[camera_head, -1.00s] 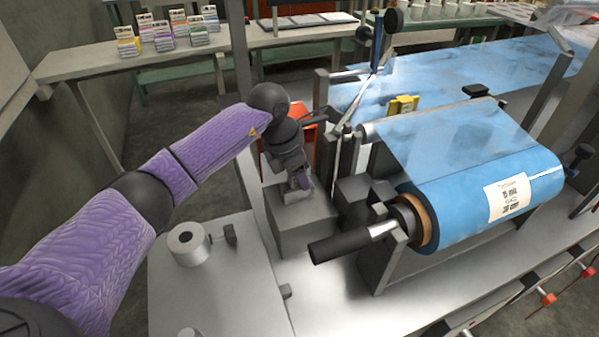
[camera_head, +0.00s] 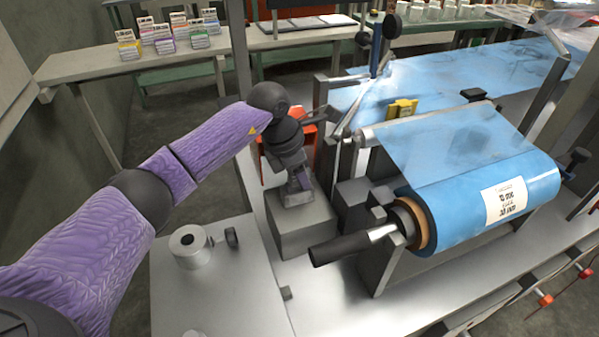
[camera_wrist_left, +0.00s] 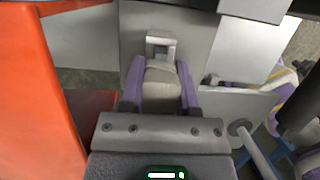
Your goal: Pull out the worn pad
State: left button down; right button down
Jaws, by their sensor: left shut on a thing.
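My left gripper (camera_head: 298,186) reaches down to the top of a grey metal block (camera_head: 302,225) beside the film roll. In the left wrist view its two purple fingers (camera_wrist_left: 160,98) are shut on a pale, beige-grey pad (camera_wrist_left: 161,88). A small metal bracket (camera_wrist_left: 161,42) stands at the pad's far end. I cannot tell whether the pad is still seated on the block or clear of it. In the head view the gripper mostly hides the pad. My right gripper is not in view.
The blue film roll (camera_head: 478,212) and its dark handle (camera_head: 340,247) stand close on the right. An orange-red part (camera_head: 300,148) is just behind the gripper.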

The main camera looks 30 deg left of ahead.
pick_arm(q)
jog(key=shift+r+p, duration=1.25)
jog(key=shift+r, duration=0.6)
jog(key=shift+r+p, duration=0.4)
jog(key=shift+r, duration=0.15)
notch_tip(320, 180, up, 3)
jog(key=shift+r+p, duration=0.1)
jog(key=shift+p, duration=1.15)
jog(key=shift+f, duration=0.2)
